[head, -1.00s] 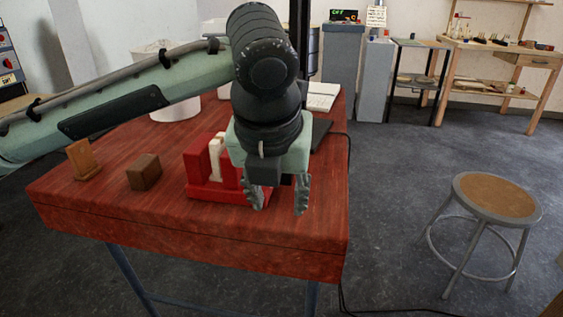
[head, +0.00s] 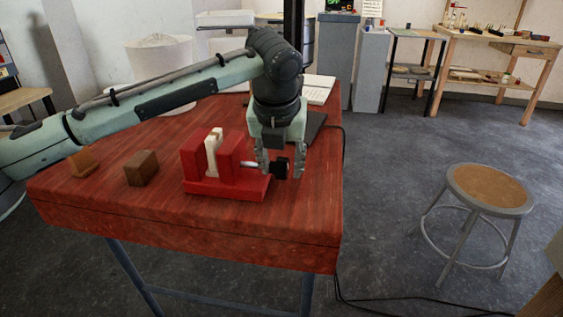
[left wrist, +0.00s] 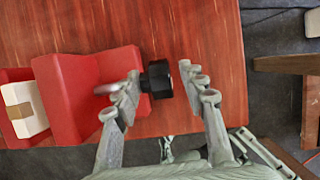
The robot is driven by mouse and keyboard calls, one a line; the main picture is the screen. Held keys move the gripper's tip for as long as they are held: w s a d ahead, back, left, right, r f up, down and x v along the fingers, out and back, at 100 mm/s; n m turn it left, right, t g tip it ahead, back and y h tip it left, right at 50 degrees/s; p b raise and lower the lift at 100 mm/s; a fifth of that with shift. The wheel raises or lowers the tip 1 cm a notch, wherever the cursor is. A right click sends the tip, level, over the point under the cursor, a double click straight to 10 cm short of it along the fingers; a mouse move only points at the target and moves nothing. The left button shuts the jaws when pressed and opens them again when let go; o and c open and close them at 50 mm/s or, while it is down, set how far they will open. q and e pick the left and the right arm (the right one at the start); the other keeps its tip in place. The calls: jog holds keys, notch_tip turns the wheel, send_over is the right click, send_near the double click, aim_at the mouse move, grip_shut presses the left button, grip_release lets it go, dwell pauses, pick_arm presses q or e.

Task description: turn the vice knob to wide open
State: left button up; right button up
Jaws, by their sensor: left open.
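The red vice (head: 235,188) stands on the red wooden table and also shows in the left wrist view (left wrist: 66,95). A white piece with a tan band (left wrist: 22,108) sits between its jaws; it shows in the head view too (head: 213,152). A metal screw leads right from the vice to the black knob (head: 279,168), also in the left wrist view (left wrist: 157,79). My left gripper (head: 281,173) is open, pointing down with its fingers to either side of the knob. In the left wrist view the knob is nearer the left finger; I cannot tell whether they touch. My right gripper is not in view.
A brown wooden block (head: 141,168) and an orange-brown wooden piece (head: 82,164) lie left of the vice. An open notebook (head: 318,88) and a dark flat item (head: 309,130) lie behind the gripper. A stool (head: 488,190) stands on the floor at right.

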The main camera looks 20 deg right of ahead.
pick_arm(q)
grip_shut()
jog(key=shift+s, duration=0.1)
jog(key=shift+s, duration=0.1)
